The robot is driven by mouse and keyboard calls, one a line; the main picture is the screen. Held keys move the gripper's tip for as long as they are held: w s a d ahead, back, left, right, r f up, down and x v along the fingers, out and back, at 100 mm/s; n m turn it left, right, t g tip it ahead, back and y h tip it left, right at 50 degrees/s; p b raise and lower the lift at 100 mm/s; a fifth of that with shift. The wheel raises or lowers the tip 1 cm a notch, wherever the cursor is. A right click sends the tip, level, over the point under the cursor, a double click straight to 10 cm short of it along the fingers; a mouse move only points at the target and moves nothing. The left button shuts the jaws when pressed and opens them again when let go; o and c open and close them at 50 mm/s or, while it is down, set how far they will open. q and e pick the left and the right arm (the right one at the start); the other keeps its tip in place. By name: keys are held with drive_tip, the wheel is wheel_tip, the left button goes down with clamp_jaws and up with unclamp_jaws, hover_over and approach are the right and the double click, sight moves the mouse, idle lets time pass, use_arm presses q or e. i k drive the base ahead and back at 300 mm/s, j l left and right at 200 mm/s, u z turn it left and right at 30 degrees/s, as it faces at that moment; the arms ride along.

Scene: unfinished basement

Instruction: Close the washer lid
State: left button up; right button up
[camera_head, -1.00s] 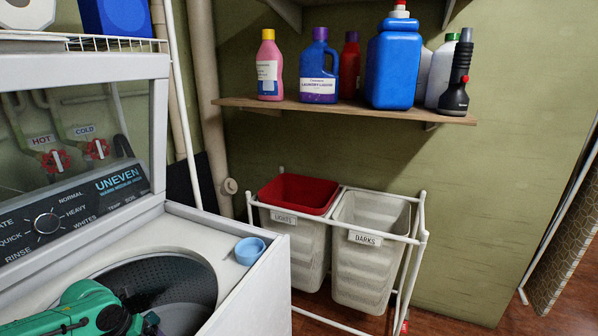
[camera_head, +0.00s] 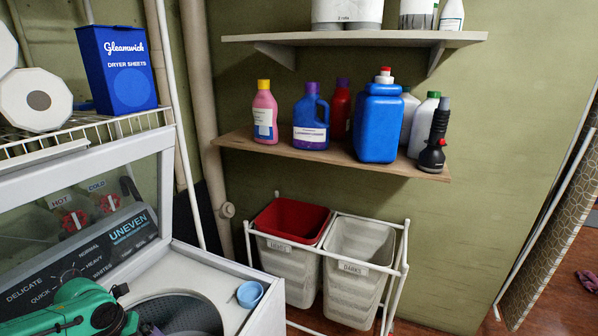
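The white top-loading washer (camera_head: 205,277) stands at the lower left. Its lid (camera_head: 92,178), a white frame around a clear panel, stands raised, and the control panel shows through it. The drum opening (camera_head: 185,312) is uncovered, with part of the dark perforated drum in sight. A green and black part of my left arm reaches in from the lower left, over the control panel and the edge of the opening. Its gripper fingers cannot be made out. My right gripper is not in view.
A small blue cup (camera_head: 249,293) sits on the washer's top rim, right of the opening. A wire rack (camera_head: 100,128) above the lid holds paper rolls (camera_head: 36,98) and a blue dryer sheets box (camera_head: 119,68). A bottle shelf (camera_head: 330,157) and a laundry sorter (camera_head: 336,219) stand to the right.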

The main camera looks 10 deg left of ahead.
sight(29, 184)
drive_tip(key=k+l, duration=0.35)
drive_tip(key=l, duration=0.15)
drive_tip(key=k+l, duration=0.3)
drive_tip(key=l, duration=0.15)
